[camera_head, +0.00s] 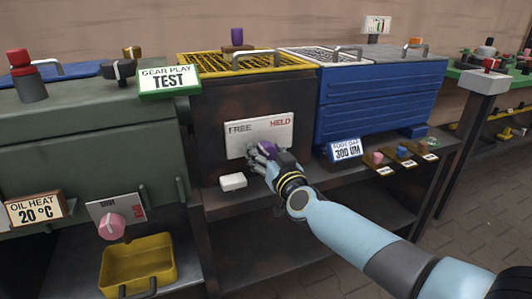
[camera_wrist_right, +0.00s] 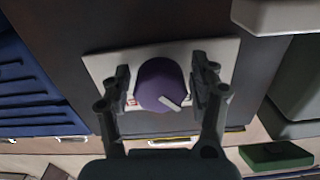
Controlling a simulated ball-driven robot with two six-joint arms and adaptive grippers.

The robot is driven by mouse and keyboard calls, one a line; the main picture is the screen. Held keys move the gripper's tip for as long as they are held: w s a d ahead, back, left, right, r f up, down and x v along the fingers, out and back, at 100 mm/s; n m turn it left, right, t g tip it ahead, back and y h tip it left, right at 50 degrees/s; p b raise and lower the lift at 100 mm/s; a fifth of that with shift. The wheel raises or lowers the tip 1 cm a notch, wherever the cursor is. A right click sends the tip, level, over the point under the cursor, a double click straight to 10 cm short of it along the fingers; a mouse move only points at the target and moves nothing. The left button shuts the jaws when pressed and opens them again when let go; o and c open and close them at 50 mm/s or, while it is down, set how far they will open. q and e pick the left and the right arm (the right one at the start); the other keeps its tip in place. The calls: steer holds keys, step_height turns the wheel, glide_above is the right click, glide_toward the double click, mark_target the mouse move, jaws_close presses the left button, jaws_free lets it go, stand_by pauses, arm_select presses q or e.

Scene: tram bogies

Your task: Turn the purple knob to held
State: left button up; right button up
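The purple knob (camera_head: 284,157) sits on a white plate (camera_head: 258,130) marked FREE at left and HELD at right, on a dark cabinet front. My right gripper (camera_head: 268,155) is at the knob and partly covers it. In the right wrist view the purple knob (camera_wrist_right: 161,83) lies between the two fingers of my right gripper (camera_wrist_right: 160,85), with narrow gaps showing beside it. That view is turned over; the knob's white pointer aims lower right, toward the FREE side, away from the red lettering at left. My left gripper is not in view.
A white block (camera_head: 233,182) juts out left below the plate. A yellow tray (camera_head: 138,262) and a pink knob (camera_head: 111,226) are at lower left. A blue ribbed case (camera_head: 375,103) stands right of the plate, above small coloured knobs on a shelf.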

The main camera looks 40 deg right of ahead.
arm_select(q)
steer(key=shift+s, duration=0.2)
arm_select(e)
steer(key=c, duration=0.9)
steer(key=shift+c, duration=0.2)
steer(key=m, duration=0.7)
steer(key=shift+a+p, duration=0.1)
steer(key=shift+p, duration=0.2)
steer(key=m, duration=0.5)
arm_select(q)
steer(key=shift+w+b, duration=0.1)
steer(key=shift+b, duration=0.25)
arm_select(e)
steer(key=shift+m, duration=1.9)
